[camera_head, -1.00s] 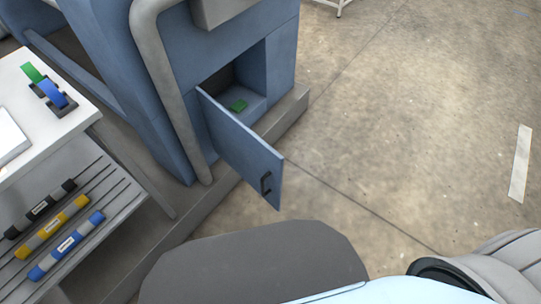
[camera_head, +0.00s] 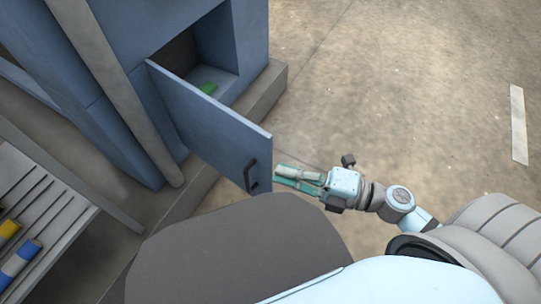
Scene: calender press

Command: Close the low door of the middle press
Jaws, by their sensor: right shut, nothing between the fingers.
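The low door (camera_head: 210,122) of the blue press (camera_head: 125,85) stands open, hinged at its left edge and swung out toward me. Its dark handle (camera_head: 250,177) is near the free right edge. Behind the door the compartment shows, with a green item (camera_head: 208,88) on its floor. My right gripper (camera_head: 280,176) is shut and empty, its fingertips pointing left close to the door's free edge, by the handle. I cannot tell whether it touches the door. My left gripper is not in view.
A grey plinth (camera_head: 262,98) runs along the press foot. A vertical grey pipe (camera_head: 115,85) stands left of the door. A slatted rack (camera_head: 40,215) with coloured rolls is at lower left. The concrete floor (camera_head: 400,90) to the right is clear.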

